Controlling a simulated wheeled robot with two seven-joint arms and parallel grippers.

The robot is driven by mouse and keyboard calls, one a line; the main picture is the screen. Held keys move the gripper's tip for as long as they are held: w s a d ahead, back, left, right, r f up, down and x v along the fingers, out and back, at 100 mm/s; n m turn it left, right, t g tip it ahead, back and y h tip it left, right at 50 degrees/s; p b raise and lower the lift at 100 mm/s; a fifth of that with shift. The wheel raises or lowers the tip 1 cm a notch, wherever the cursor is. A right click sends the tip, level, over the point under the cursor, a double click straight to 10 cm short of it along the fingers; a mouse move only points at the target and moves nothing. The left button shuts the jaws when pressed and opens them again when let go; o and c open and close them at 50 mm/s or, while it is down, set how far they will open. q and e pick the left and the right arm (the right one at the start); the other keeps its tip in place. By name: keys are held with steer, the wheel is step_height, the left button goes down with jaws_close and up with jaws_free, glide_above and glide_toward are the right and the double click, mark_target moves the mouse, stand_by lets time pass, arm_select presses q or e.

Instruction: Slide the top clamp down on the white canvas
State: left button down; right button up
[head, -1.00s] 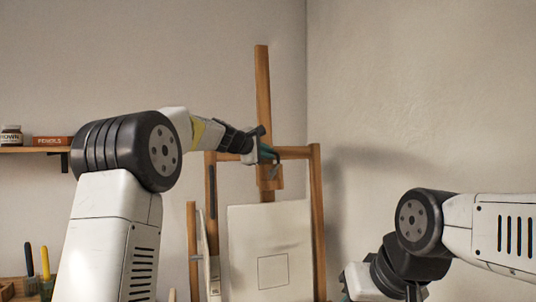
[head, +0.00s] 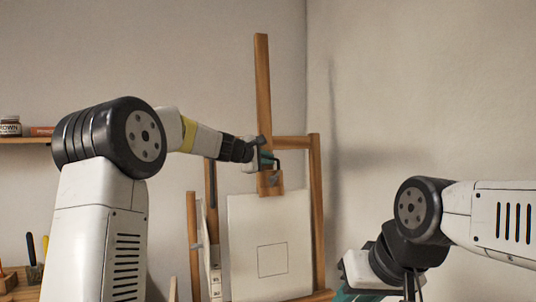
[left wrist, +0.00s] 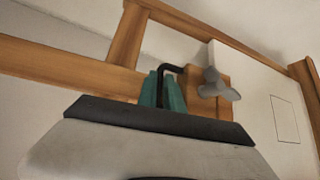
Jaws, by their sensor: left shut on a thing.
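The white canvas (head: 271,222) stands upright on the wooden easel, with a thin square drawn on it. The top clamp (head: 270,183) is a wooden block on the easel's mast, right at the canvas's top edge; I cannot tell whether they touch. In the left wrist view the clamp (left wrist: 190,82) has a grey wing knob and a dark bent handle. My left gripper (head: 265,160) is shut on that handle; its teal fingers (left wrist: 162,90) lie either side of it. My right gripper (head: 358,293) is low at the bottom edge, partly cut off, its jaws unclear.
The easel's mast (head: 263,85) rises above the clamp, with a crossbar (head: 295,142) behind. Other canvases (head: 208,255) lean left of the white canvas. A shelf (head: 25,140) with a jar and box is at far left. The wall at right is bare.

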arm_select(q)
steer(key=shift+r, duration=0.1)
steer(key=c, duration=1.5)
jaws_free()
steer(key=v, duration=0.8)
